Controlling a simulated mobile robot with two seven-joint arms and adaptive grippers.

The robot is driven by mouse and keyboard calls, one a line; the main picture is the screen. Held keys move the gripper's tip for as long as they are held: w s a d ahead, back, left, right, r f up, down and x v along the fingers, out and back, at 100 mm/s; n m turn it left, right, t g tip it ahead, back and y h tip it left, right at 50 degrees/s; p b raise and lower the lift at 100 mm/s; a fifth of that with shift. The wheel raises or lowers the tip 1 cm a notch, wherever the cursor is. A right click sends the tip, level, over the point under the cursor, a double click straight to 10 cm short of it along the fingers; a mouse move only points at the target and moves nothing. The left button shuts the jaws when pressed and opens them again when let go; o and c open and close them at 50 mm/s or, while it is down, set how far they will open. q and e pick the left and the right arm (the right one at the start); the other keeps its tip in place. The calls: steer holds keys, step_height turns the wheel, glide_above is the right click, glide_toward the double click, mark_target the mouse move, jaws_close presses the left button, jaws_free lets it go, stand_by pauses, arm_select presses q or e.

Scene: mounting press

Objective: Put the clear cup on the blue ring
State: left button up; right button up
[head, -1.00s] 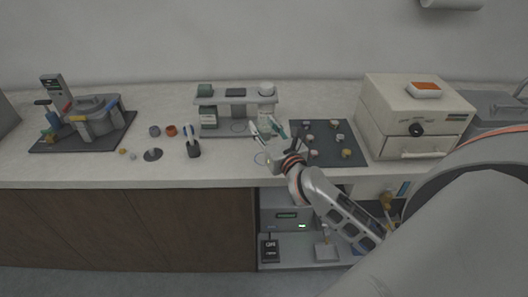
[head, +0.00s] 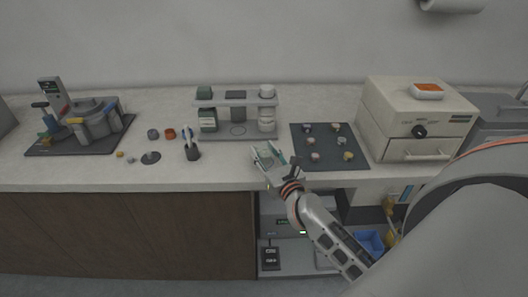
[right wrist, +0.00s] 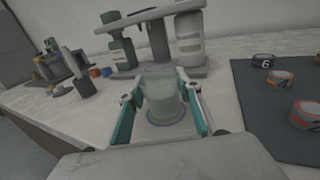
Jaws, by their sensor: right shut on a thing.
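The clear cup (right wrist: 162,92) is upright between the two teal-lined fingers of my right gripper (right wrist: 162,108) in the right wrist view. The gripper is shut on it. The blue ring (right wrist: 166,123) shows as a thin line on the counter around the cup's lower end. I cannot tell whether the cup's base touches the counter or is slightly above it. In the head view my right gripper (head: 269,156) is low over the counter's front part, in front of the bottle rack, and hides most of the ring. My left gripper is not in view.
Behind the gripper stands a grey rack (head: 236,101) with bottles. To the right is a dark mat (head: 328,160) with several small round pieces, then a beige oven (head: 412,115). A pen holder (head: 193,152) stands to the left. The counter's front edge is close.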

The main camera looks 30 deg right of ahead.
steer(key=shift+f, duration=0.15)
steer(key=o, duration=1.1)
